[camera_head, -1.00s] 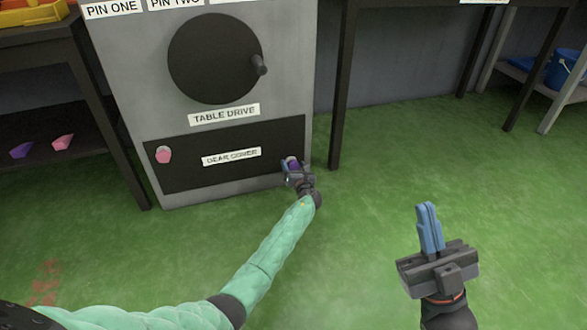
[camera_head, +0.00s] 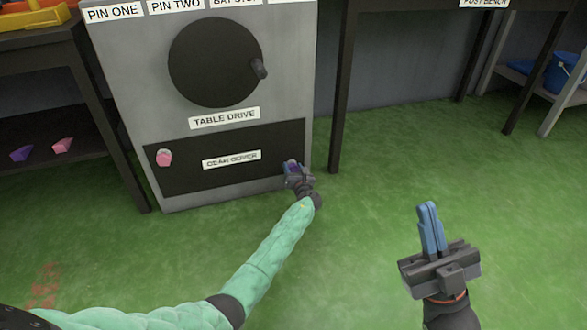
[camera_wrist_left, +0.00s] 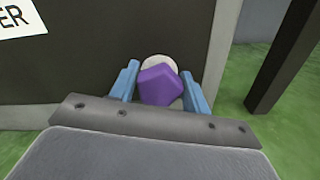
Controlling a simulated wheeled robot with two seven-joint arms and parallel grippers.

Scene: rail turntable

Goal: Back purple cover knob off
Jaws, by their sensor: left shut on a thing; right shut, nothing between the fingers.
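The dark gear cover panel (camera_head: 260,137) is on the lower front of the grey cabinet. The purple knob (camera_head: 290,164) is at its right end, mostly hidden by my left gripper (camera_head: 294,172) in the head view. In the left wrist view the purple knob (camera_wrist_left: 160,85) sits between the blue fingers of my left gripper (camera_wrist_left: 158,88), which is shut on it. A pale round base (camera_wrist_left: 160,62) shows behind the knob. The pink knob (camera_head: 164,158) is at the cover's left end. My right gripper (camera_head: 431,229) is shut and empty above the green floor.
A black turntable handle disc (camera_head: 210,62) is above the cover, with its grip on the right. Loose purple (camera_head: 21,153) and pink (camera_head: 62,145) pieces lie on the left shelf. A dark table leg (camera_head: 338,100) stands right of the cabinet. Open floor lies in front.

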